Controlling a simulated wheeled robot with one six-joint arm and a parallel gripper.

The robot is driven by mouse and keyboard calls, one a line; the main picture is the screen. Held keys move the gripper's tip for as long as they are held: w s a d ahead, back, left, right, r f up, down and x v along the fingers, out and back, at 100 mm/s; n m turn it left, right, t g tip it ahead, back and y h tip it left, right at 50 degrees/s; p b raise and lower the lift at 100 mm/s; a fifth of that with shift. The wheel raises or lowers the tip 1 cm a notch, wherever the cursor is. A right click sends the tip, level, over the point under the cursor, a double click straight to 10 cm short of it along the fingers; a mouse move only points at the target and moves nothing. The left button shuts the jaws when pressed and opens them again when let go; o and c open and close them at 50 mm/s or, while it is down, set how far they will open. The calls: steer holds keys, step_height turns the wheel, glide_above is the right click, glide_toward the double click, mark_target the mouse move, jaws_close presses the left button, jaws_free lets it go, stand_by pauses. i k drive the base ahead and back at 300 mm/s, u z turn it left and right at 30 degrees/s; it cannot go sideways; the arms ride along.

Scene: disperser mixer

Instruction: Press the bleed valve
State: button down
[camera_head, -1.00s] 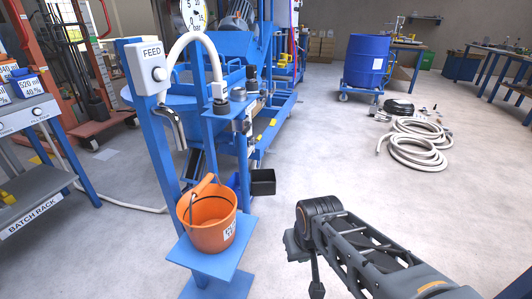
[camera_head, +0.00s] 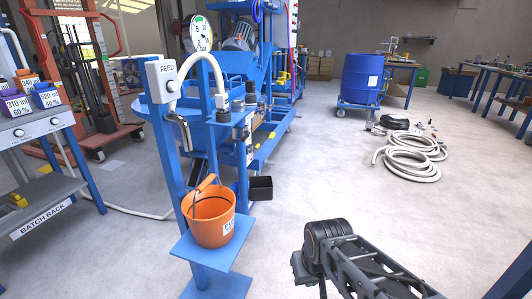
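No part in view is labelled as the bleed valve, and I cannot tell which fitting it is. A white hose (camera_head: 186,62) arches from the box to a fitting on a small blue bracket. Dark-topped fittings (camera_head: 251,91) stand on that bracket. A metal spout (camera_head: 181,131) hangs below the FEED box. An orange bucket (camera_head: 210,219) sits on the stand's lower plate. My arm reaches in at the lower right, apart from the stand; my gripper is out of view.
A batch rack (camera_head: 38,215) with labelled containers stands at the left. A blue drum (camera_head: 362,78) on a wheeled dolly is at the back. A coiled hose (camera_head: 412,160) lies on the floor at right. The floor between the stand and coil is clear.

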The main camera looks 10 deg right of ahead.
mark_target(250, 151)
steer(key=z, duration=0.45)
steer(key=i, duration=1.15)
steer(key=u, duration=0.6)
